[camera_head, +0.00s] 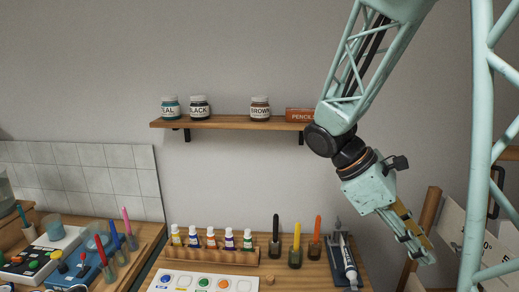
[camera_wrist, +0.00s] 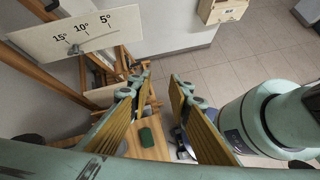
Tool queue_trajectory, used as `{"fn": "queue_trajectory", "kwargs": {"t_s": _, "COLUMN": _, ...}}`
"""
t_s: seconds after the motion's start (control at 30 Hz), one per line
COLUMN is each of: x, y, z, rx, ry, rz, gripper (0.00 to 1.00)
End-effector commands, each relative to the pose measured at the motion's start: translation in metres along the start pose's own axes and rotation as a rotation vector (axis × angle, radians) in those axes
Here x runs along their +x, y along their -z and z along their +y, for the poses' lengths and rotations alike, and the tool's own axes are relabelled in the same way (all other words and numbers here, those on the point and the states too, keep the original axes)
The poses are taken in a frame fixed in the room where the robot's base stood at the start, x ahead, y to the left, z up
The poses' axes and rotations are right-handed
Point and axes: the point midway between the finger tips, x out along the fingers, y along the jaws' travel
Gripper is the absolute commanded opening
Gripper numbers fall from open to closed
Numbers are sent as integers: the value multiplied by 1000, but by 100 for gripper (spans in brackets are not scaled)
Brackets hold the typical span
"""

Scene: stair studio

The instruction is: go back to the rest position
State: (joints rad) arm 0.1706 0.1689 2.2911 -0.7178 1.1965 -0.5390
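My gripper (camera_head: 424,248) hangs at the right in the head view, pointing down and to the right, beyond the right end of the worktable. In the wrist view my gripper (camera_wrist: 161,82) has its two ribbed, wood-coloured finger pads well apart. Nothing is held between them; the gap shows a wooden surface (camera_wrist: 150,172) with a small dark green object (camera_wrist: 147,137) on it, beyond the fingers. My mint arm comes down from the top right, bent at the wrist joint.
A wall shelf (camera_head: 228,122) holds several items, including a brown jar (camera_head: 260,108). Below, a tube rack (camera_head: 212,256) and brush jars stand on the table. A board with angle marks (camera_wrist: 80,35) on a wooden frame is close by. Tiled floor (camera_wrist: 205,62) lies open beyond.

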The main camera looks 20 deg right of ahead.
Motion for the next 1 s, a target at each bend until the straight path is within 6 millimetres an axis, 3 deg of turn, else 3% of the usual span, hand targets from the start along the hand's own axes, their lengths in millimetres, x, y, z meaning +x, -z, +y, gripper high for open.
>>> {"fn": "queue_trajectory", "kwargs": {"t_s": 1.0, "x": -56, "y": 33, "z": -116, "rx": 428, "ry": 32, "rz": 429, "gripper": 18}}
